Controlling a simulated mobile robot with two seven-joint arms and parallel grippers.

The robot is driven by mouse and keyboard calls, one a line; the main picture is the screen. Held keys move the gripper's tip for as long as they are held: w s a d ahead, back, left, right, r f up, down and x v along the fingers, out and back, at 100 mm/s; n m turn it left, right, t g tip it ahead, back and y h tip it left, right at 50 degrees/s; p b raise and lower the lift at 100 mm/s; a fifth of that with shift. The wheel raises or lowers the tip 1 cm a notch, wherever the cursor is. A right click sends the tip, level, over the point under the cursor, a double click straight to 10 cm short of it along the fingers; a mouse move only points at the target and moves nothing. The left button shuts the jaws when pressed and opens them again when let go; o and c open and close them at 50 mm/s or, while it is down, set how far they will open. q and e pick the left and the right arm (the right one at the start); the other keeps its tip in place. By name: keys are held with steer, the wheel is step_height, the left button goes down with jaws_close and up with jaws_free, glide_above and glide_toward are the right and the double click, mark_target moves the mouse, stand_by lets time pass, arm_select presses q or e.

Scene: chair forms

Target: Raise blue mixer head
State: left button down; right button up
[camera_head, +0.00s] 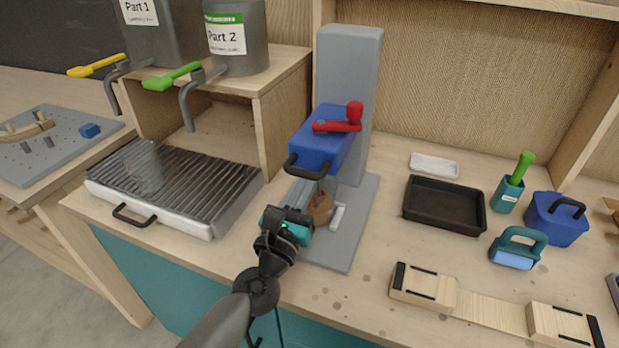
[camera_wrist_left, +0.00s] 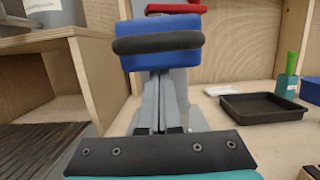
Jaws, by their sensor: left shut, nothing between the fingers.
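The blue mixer head (camera_head: 322,142) is mounted on a tall grey column (camera_head: 350,75) with a grey base plate (camera_head: 335,252). A red lever (camera_head: 340,124) is on its side, and a black handle (camera_head: 304,167) is at its front. In the left wrist view the blue head (camera_wrist_left: 160,48) and its black handle (camera_wrist_left: 158,42) are straight ahead, above the gripper. A brown piece (camera_head: 320,207) sits beneath the head. My left gripper (camera_head: 296,222) is shut and empty, below and in front of the black handle, apart from it. My right gripper is not in view.
A grooved grey tray (camera_head: 170,182) with a black handle stands on the left. Two grey containers with levers are on a shelf (camera_head: 250,90). On the right are a black tray (camera_head: 444,222), a blue box (camera_head: 553,226), a teal-handled tool (camera_head: 517,248) and wooden blocks (camera_head: 424,284).

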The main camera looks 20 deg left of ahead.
mark_target(309, 146)
arm_select(q)
step_height(309, 146, up, 12)
steer(key=p, duration=1)
steer(key=shift+f, duration=0.1)
